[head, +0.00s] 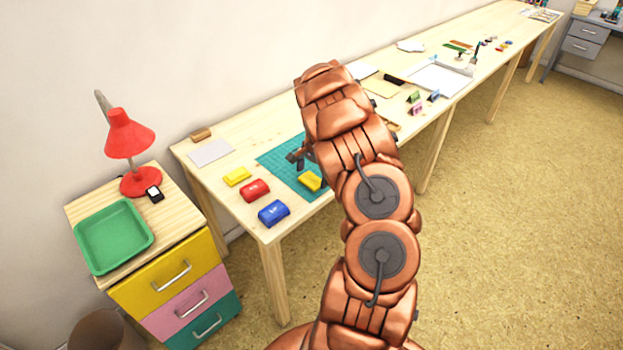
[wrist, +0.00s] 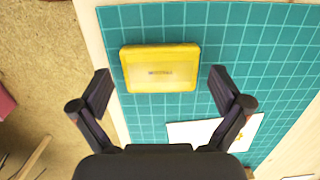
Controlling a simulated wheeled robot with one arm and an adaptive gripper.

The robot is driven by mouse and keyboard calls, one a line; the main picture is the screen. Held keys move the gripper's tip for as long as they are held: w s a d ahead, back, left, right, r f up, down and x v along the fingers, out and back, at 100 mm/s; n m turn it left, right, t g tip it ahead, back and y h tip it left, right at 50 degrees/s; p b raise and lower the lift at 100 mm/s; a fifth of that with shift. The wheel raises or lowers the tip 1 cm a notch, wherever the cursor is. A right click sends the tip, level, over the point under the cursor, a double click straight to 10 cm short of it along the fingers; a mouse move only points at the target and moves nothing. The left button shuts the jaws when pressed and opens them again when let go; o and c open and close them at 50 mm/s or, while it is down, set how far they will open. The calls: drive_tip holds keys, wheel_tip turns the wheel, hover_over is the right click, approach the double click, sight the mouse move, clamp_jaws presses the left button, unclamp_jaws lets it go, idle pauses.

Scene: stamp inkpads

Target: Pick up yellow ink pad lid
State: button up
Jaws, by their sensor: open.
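A yellow ink pad piece (head: 309,181) lies on the green cutting mat (head: 275,162). In the wrist view it is a flat yellow rectangle (wrist: 160,57) with rounded corners and a small, unreadable label. I cannot tell whether it is the lid alone or a lid on its pad. My gripper (wrist: 159,88) is open, with one finger on each side of the yellow piece's lower edge in the picture, apart from it. In the head view my gripper (head: 297,156) is partly hidden by my arm. Another yellow block (head: 237,176) lies on the table left of the mat.
A red block (head: 255,190) and a blue block (head: 273,213) lie near the table's left front. A white card (wrist: 190,133) lies on the mat under my right finger. A red lamp (head: 131,140) and green tray (head: 100,252) stand on the drawer cabinet. Bare mat surrounds the yellow piece.

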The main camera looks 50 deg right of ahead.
drive_tip(key=c, duration=0.7)
